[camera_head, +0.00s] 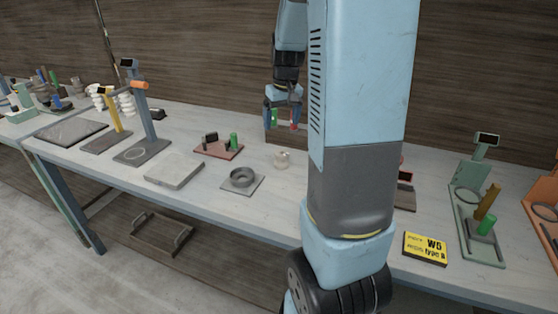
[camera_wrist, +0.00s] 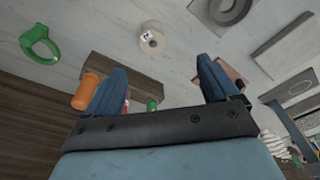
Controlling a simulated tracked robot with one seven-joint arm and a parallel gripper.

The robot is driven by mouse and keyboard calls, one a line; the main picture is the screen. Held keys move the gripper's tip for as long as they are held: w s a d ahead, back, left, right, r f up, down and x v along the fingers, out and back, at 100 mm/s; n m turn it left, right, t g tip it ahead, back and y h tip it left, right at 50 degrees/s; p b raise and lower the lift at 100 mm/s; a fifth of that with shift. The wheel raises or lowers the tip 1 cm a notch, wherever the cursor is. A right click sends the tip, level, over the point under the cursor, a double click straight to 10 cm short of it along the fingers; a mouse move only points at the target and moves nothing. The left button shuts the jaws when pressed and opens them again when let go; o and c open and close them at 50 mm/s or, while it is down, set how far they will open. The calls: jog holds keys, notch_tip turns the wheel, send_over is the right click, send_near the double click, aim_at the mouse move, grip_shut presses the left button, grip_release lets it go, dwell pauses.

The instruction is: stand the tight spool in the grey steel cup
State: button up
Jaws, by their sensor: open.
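A small pale cream spool (camera_head: 282,160) stands on the table, right of the cup; in the wrist view the spool (camera_wrist: 152,38) shows a hole in its top and a small dark mark. I take it to be the tight spool. The grey steel cup (camera_head: 232,180) is a short round ring on a square grey plate; in the wrist view it (camera_wrist: 230,14) is cut by the top edge. My gripper (camera_head: 283,122) is above the table behind the spool, apart from it. In the wrist view its fingers (camera_wrist: 162,68) are spread with nothing held between them.
A red-brown tray (camera_head: 213,151) with a green cylinder (camera_head: 234,141) lies behind the cup. A grey slab (camera_head: 174,170) lies to its left. Bare table surrounds the spool.

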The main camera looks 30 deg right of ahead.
aim_at(282, 154)
jog(key=f, duration=0.3)
jog(key=w+d+f, duration=0.1)
jog(key=f, duration=0.3)
jog(key=w+d+f, duration=0.1)
jog(key=f, duration=0.2)
jog(key=shift+f, duration=0.2)
jog(key=shift+w+f, duration=0.2)
jog(key=shift+f, duration=0.65)
jog(key=shift+w+f, duration=0.2)
jog(key=shift+f, duration=0.65)
jog(key=shift+w+f, duration=0.2)
jog(key=shift+f, duration=0.65)
jog(key=shift+r, duration=0.1)
jog(key=c, duration=1.4)
